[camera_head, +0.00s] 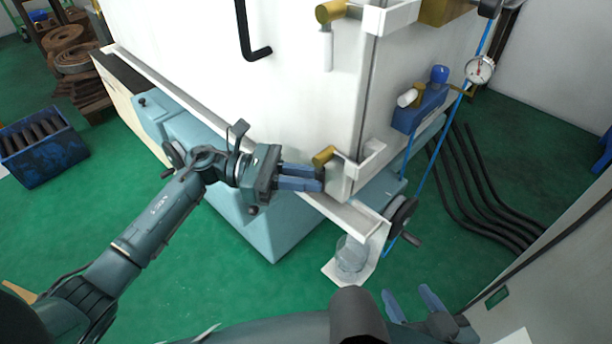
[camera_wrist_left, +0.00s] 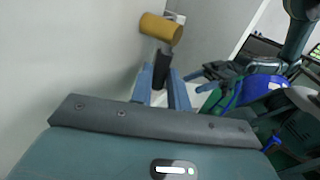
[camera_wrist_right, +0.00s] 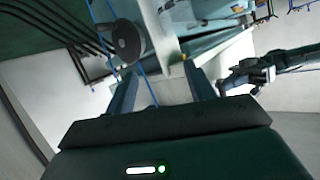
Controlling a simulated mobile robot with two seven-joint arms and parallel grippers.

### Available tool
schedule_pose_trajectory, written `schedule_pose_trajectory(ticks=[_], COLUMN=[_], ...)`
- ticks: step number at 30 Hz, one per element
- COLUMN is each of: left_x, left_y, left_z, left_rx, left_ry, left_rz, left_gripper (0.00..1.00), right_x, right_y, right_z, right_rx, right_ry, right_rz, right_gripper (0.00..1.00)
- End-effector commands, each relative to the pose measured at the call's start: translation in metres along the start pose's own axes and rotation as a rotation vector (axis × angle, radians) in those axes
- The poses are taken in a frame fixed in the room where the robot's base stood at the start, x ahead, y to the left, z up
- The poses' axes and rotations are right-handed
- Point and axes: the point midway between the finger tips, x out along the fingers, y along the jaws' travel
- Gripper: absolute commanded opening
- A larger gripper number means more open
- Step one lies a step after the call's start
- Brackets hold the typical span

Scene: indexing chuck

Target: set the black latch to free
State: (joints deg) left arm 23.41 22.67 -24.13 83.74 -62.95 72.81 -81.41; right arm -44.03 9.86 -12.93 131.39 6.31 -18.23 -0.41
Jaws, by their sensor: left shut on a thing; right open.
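The black latch (camera_wrist_left: 163,68) shows in the left wrist view as a short dark piece just below a brass-coloured cylinder (camera_wrist_left: 160,28). My left gripper (camera_wrist_left: 160,76) is shut on it, one blue finger on each side. In the head view my left gripper (camera_head: 321,180) reaches in from the left to the lower corner of the white cabinet, just below the brass cylinder (camera_head: 325,156). The fingers hide most of the latch there. My right gripper (camera_head: 413,292) is open and empty at the lower right, well away from the cabinet; it also shows in the right wrist view (camera_wrist_right: 158,68).
The white cabinet (camera_head: 300,90) fills the top middle, with a black bent handle (camera_head: 256,52) on its face. A black handwheel (camera_head: 402,214) and a dial gauge (camera_head: 479,70) are at right. Black hoses (camera_head: 470,190) lie on the green floor. A blue crate (camera_head: 42,148) stands far left.

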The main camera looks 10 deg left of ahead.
Motion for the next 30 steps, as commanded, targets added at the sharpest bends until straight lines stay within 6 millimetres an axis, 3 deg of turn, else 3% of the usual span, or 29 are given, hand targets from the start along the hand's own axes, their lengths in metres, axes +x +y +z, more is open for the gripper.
schedule_pose_trajectory(ticks=[19, 25, 30], left_x=[0.002, 0.007, 0.013], left_y=[-0.002, -0.005, -0.009], left_z=[-0.006, -0.011, -0.011], left_rx=[-0.031, -0.098, -0.172], left_ry=[-0.047, -0.150, -0.259], left_rz=[0.000, -0.003, -0.005], left_gripper=[0.00, 0.00, 0.00], right_x=[0.003, -0.014, 0.007], right_y=[0.003, 0.011, 0.006], right_z=[0.002, 0.001, 0.025], right_rx=[-0.014, -0.042, -0.106], right_ry=[0.043, 0.116, 0.084], right_rz=[0.006, 0.028, 0.001], right_gripper=[0.54, 0.54, 0.54])
